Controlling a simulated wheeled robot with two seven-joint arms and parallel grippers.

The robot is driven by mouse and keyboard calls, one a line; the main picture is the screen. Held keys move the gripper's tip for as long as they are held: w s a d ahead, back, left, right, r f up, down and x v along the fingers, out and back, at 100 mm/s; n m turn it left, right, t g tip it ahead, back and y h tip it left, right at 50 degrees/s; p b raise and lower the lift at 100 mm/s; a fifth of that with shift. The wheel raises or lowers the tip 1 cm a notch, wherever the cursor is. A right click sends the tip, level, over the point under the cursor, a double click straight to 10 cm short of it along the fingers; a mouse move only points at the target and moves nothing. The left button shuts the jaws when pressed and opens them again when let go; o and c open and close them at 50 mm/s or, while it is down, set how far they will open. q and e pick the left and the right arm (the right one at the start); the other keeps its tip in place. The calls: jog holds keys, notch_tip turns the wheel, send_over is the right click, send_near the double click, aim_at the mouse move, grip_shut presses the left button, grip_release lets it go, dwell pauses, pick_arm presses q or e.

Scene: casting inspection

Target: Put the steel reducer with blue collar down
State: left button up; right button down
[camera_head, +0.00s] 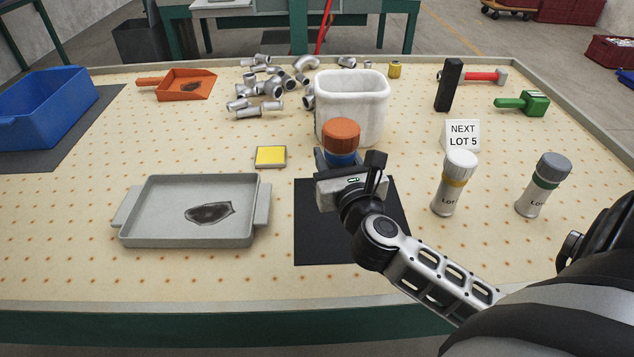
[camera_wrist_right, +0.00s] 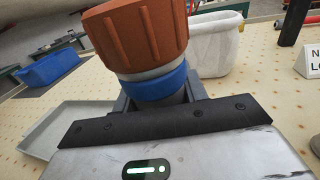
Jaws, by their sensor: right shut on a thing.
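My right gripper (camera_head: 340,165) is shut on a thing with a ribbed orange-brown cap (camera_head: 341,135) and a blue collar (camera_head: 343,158). In the right wrist view the cap (camera_wrist_right: 138,35) leans left in the picture, with a pale ring and the blue collar (camera_wrist_right: 155,85) below it, between the jaws (camera_wrist_right: 158,103). Its lower part is hidden behind the gripper, so I cannot tell whether it touches the table. It shows as a capped container; no bare steel reducer shape is visible. My left gripper is not in view.
A black mat (camera_head: 322,235) lies below my right gripper. A white bin (camera_head: 352,105) stands close behind. A grey tray (camera_head: 150,225) with a dark patch is left. Two capped bottles (camera_head: 455,185) (camera_head: 543,187) and a lot sign (camera_head: 462,134) stand right. Metal fittings (camera_head: 262,88) lie behind.

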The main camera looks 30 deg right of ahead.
jog(key=w+f, duration=0.1)
jog(key=f, duration=0.1)
jog(key=w+a+f+b, duration=0.1)
jog(key=f, duration=0.2)
jog(key=w+a+f+b, duration=0.1)
jog(key=w+f, duration=0.1)
jog(key=f, duration=0.1)
jog(key=shift+w+f, duration=0.1)
jog(key=shift+f, duration=0.05)
jog(key=shift+d+f, duration=0.1)
jog(key=shift+f, duration=0.05)
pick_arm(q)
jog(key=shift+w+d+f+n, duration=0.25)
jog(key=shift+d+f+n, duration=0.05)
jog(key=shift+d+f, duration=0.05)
pick_arm(e)
jog(key=shift+f+b, duration=0.15)
jog(key=shift+b, duration=0.2)
jog(key=c, duration=0.8)
grip_release()
